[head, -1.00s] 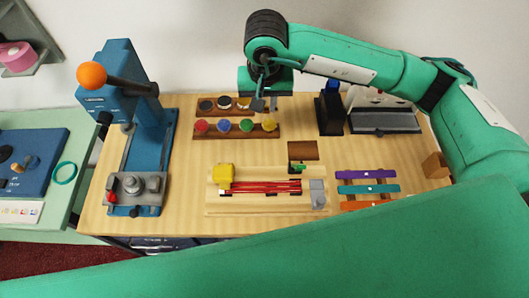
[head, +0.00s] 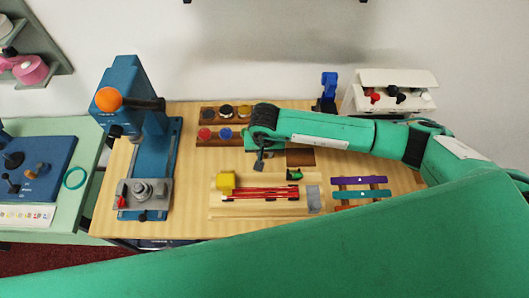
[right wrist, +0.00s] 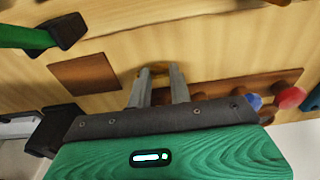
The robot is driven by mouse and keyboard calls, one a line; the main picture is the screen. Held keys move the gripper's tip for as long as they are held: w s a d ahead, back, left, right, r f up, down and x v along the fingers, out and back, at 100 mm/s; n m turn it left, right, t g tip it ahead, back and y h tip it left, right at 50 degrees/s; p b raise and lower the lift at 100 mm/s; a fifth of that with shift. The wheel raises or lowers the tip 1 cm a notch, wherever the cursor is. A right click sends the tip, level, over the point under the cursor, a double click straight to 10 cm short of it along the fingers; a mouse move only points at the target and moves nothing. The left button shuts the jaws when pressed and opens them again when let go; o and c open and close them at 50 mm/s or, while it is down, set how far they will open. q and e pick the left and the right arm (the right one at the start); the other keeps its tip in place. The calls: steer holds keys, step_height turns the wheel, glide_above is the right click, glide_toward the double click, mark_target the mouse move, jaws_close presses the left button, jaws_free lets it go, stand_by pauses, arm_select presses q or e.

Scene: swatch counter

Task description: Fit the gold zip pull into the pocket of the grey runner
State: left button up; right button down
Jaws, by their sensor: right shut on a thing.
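My right gripper (head: 260,166) hangs over the wooden counter, behind the zip board. In the right wrist view its two fingers (right wrist: 160,80) are shut on a small gold piece, the gold zip pull (right wrist: 160,68), which shows only partly at the fingertips. A grey block, which looks like the grey runner (head: 313,199), sits at the right end of the pale zip board (head: 265,211), to the right of and nearer than the gripper. Its pocket is too small to make out. My left gripper is not in view.
A yellow block (head: 226,182) and red strips (head: 275,193) lie on the board. A green piece with a black end (head: 294,174) stands near a brown patch (head: 301,157). Racks of coloured knobs (head: 205,133) stand behind; a blue press (head: 150,170) is left, coloured strips (head: 362,194) right.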

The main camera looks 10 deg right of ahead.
steer(key=shift+f, duration=1)
steer(key=shift+f, duration=0.1)
steer(key=c, duration=1.3)
jaws_free()
